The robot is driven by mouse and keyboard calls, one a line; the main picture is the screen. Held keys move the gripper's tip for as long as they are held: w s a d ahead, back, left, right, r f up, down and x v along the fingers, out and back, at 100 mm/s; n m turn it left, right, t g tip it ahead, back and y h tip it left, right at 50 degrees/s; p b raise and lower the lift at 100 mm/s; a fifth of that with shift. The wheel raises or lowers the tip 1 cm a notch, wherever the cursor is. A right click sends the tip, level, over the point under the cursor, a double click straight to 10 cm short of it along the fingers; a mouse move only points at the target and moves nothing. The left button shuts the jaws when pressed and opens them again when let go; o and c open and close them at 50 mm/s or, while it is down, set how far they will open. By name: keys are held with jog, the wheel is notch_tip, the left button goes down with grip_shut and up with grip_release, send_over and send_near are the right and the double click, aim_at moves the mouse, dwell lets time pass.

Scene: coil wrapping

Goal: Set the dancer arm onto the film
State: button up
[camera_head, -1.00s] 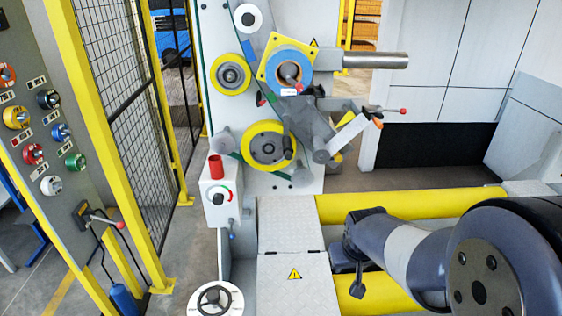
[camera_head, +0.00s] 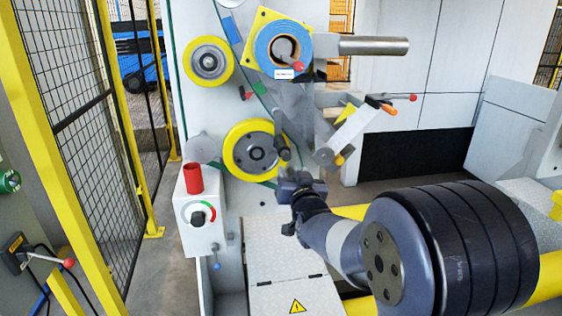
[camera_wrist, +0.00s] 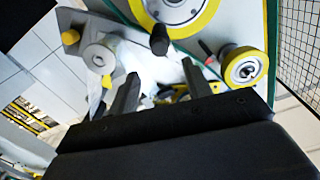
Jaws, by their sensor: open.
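A grey arm with a dark rounded end (camera_head: 283,150), which looks like the dancer arm, hangs in front of the large yellow-rimmed wheel (camera_head: 232,150) on the pale machine panel. In the wrist view a dark knob (camera_wrist: 160,40), probably its end, stands beside the large wheel (camera_wrist: 213,8), beyond and between my finger directions. A thin green strip (camera_head: 178,98), possibly the film, runs along the panel past the wheels. My gripper (camera_head: 300,180) is just below the dark end, apart from it. In the wrist view my gripper (camera_wrist: 160,88) has its fingers spread and empty.
A slanted white lever (camera_head: 357,127) with an orange tip stands to the right. A control box (camera_head: 201,235) with a red cup is at left. Yellow fence posts (camera_head: 115,110) bound the left side.

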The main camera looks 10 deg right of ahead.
aim_at(287, 158)
jog(key=w+p, duration=0.1)
jog(key=w, duration=0.9)
jog(key=shift+w+p, duration=0.1)
jog(key=shift+p, duration=0.25)
grip_shut()
